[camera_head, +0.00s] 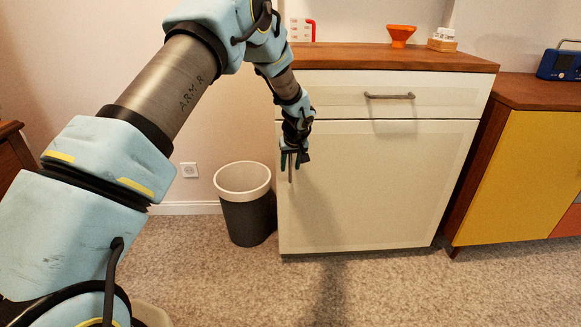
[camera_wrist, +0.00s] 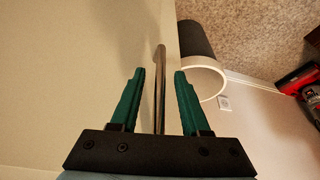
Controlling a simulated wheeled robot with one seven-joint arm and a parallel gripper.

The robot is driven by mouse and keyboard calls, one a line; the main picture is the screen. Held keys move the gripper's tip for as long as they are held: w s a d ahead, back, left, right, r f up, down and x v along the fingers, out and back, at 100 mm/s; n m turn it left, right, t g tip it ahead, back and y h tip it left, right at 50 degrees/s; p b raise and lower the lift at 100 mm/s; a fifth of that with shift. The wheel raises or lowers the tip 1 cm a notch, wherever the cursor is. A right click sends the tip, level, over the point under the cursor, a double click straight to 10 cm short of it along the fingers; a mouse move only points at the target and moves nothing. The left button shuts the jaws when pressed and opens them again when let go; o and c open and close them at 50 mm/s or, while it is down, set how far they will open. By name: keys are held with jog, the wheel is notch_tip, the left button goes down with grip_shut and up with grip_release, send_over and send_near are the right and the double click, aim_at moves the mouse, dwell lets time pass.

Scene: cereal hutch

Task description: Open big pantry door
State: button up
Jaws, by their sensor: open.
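The big pantry door (camera_head: 375,185) is the large cream panel below the drawer, and it looks closed. Its vertical metal bar handle (camera_wrist: 160,85) is near the door's left edge; my gripper mostly hides it in the head view. My gripper (camera_head: 293,160) is at the upper left of the door. In the wrist view its two green fingers (camera_wrist: 156,95) are open, with the handle showing between them. I cannot tell whether either finger touches the handle.
A dark bin with a white rim (camera_head: 244,205) stands on the carpet just left of the cabinet. A drawer with a horizontal handle (camera_head: 389,96) is above the door. A yellow-fronted sideboard (camera_head: 515,175) stands at the right. The carpet before the door is clear.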

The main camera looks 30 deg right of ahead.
jog(key=shift+w+f, duration=0.15)
jog(key=shift+f, duration=0.2)
jog(key=shift+c, duration=0.2)
grip_shut()
dwell(1.0)
